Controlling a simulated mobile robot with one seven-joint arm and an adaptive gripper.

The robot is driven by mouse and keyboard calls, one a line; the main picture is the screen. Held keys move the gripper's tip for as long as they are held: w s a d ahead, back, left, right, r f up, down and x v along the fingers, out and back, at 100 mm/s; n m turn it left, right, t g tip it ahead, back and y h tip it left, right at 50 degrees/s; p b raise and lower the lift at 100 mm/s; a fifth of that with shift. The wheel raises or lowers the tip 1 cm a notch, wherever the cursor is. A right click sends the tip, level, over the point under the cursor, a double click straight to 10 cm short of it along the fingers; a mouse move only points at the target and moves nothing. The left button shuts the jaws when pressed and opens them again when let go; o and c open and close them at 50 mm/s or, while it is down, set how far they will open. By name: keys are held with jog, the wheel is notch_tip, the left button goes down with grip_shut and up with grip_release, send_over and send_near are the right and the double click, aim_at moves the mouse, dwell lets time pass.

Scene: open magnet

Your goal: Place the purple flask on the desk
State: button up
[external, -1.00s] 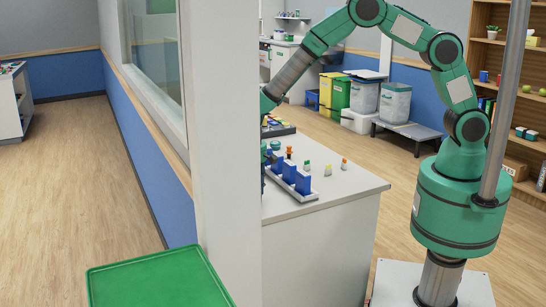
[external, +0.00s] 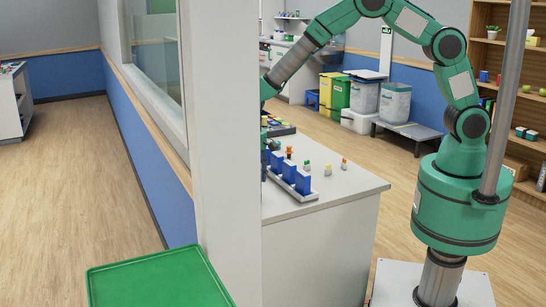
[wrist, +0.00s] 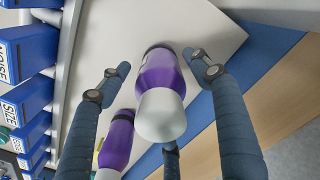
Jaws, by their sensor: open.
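A purple flask (wrist: 158,72) with a rounded white top stands on the white desk (wrist: 112,28) in the wrist view, its top towards the camera. My gripper (wrist: 160,80) is open, with its dark blue fingers spread around this flask; I cannot tell whether any finger touches it.
Labelled blue bins (wrist: 25,100) stand in a row along the left of the wrist view. In the external view a rack of blue holders (external: 290,175) and small coloured pieces (external: 327,169) stand on the desk. A white pillar (external: 228,150) and green tray (external: 155,280) are in front.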

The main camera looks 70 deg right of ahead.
notch_tip(320, 180, up, 8)
jog(key=shift+f+p, duration=0.25)
jog(key=shift+p, duration=0.45)
dwell(0.3)
jog(key=shift+s+d+r, duration=0.1)
jog(key=shift+d+r, duration=0.05)
jog(key=shift+r, duration=0.4)
jog(key=s+d+r+m+t, duration=0.1)
jog(key=s+d+r, duration=0.2)
jog(key=s+r, duration=0.35)
jog(key=s+d+r+m+t, duration=0.1)
jog(key=s+d+r, duration=0.2)
jog(key=r, duration=0.7)
jog(key=s+d+r+t, duration=0.1)
jog(key=s+d+r, duration=0.2)
jog(key=s+r, duration=0.35)
jog(key=s+d+r+m+t, duration=0.1)
jog(key=s+d+r, duration=0.1)
jog(key=s, duration=0.6)
jog(key=s+d+r+m, duration=0.1)
jog(key=s+r, duration=0.3)
jog(key=s, duration=0.5)
jog(key=s+d+r+m+t, duration=0.1)
jog(key=s+d+r, duration=0.2)
jog(key=s, duration=0.6)
jog(key=shift+s+d+t, duration=0.15)
jog(key=shift+d+t, duration=0.15)
